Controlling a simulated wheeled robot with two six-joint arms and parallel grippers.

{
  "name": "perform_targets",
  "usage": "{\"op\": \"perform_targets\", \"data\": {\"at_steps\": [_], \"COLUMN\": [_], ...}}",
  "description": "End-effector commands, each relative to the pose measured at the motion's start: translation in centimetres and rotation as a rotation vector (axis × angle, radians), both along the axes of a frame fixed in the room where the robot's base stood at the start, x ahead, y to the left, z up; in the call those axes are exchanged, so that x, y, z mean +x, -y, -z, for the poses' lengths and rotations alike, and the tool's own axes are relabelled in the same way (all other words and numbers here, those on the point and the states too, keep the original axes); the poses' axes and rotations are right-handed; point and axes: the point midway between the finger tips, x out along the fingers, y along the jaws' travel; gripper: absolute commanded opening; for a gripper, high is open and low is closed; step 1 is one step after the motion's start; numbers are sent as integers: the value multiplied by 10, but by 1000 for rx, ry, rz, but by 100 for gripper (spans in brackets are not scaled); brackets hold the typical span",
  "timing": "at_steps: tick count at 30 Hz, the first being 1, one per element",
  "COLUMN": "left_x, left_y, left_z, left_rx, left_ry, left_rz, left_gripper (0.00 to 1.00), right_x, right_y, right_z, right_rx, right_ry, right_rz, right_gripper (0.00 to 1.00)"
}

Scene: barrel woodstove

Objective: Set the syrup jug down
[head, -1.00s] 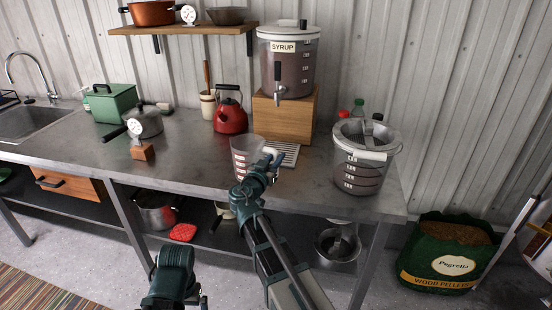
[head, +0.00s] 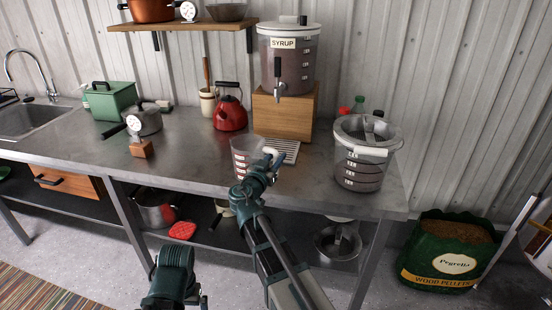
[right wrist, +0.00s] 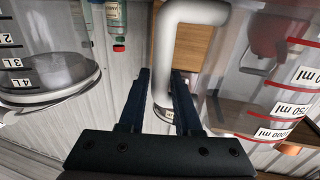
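The syrup jug (head: 243,160) is a clear measuring jug with red marks and a white handle. In the head view it is upright at the counter's front; I cannot tell whether its base touches the top. In the right wrist view it fills the right side (right wrist: 285,95), with the handle (right wrist: 165,60) between the fingers. My right gripper (head: 272,158) is shut on this handle; its fingers also show in the right wrist view (right wrist: 160,95). My left arm is at the bottom of the head view; its fingers are not clear there.
The metal counter (head: 205,165) is bare left of the jug. A drip tray (head: 288,150) lies behind it, below the syrup dispenser (head: 287,65) on its wooden block (head: 285,112). A large marked pail (head: 358,178) stands right, a red kettle (head: 230,118) behind left.

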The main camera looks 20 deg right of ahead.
Motion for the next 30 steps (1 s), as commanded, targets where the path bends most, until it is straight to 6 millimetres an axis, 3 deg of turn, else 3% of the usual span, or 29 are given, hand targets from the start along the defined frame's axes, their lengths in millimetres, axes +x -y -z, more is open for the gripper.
{"op": "perform_targets", "data": {"at_steps": [1, 4, 14, 30], "left_x": [0, 0, 0, 0], "left_y": [0, 0, 0, 0], "left_z": [0, 0, 0, 0], "left_rx": [0, 0, 0, 0], "left_ry": [0, 0, 0, 0], "left_rz": [0, 0, 0, 0], "left_gripper": [100, 100, 100, 100], "right_x": [0, 0, -3, -75], "right_y": [0, 0, -2, -75], "right_z": [0, 0, 0, 0], "right_rx": [0, 0, 0, 0], "right_ry": [0, 0, 0, 0], "right_rz": [0, 0, -1, -3], "right_gripper": [44, 59, 59, 59]}}
